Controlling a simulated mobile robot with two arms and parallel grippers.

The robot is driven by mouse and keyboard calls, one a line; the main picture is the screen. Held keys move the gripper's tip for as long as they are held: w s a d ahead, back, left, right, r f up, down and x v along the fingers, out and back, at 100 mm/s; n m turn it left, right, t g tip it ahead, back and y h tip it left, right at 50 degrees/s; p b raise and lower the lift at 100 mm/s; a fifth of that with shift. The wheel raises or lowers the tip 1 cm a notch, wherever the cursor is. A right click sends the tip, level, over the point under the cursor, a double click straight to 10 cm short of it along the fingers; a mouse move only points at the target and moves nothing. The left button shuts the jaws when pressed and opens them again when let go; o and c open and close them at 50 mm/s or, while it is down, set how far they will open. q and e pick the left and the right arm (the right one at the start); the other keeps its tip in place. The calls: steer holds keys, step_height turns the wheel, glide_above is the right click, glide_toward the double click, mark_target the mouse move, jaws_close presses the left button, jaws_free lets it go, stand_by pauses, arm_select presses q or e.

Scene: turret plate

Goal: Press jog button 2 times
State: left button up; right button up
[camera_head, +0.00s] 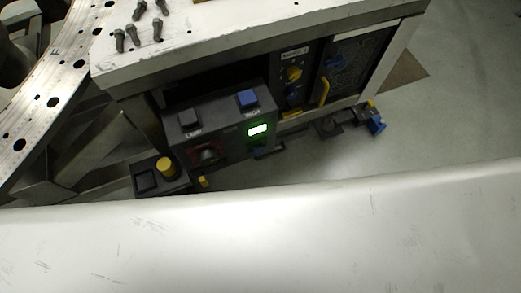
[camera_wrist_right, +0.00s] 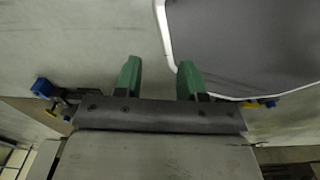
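A dark control box (camera_head: 222,135) stands below the pale bench's front edge in the head view. I cannot tell from the lettering which one is jog. A small display (camera_head: 257,130) glows green on its front. My right gripper (camera_wrist_right: 160,78) shows in the right wrist view, its green fingers apart with nothing between them. Neither gripper shows in the head view, and no gripper is seen at the buttons.
Several bolts (camera_head: 140,25) stand on the pale bench (camera_head: 215,38). A perforated metal ring (camera_head: 62,80) curves at the left. A yellow round knob (camera_head: 167,168) sits left of the box. A panel with a yellow handle (camera_head: 323,91) is at its right. A large pale surface fills the foreground.

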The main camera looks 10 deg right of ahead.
jaws_close()
stand_by(1.3)
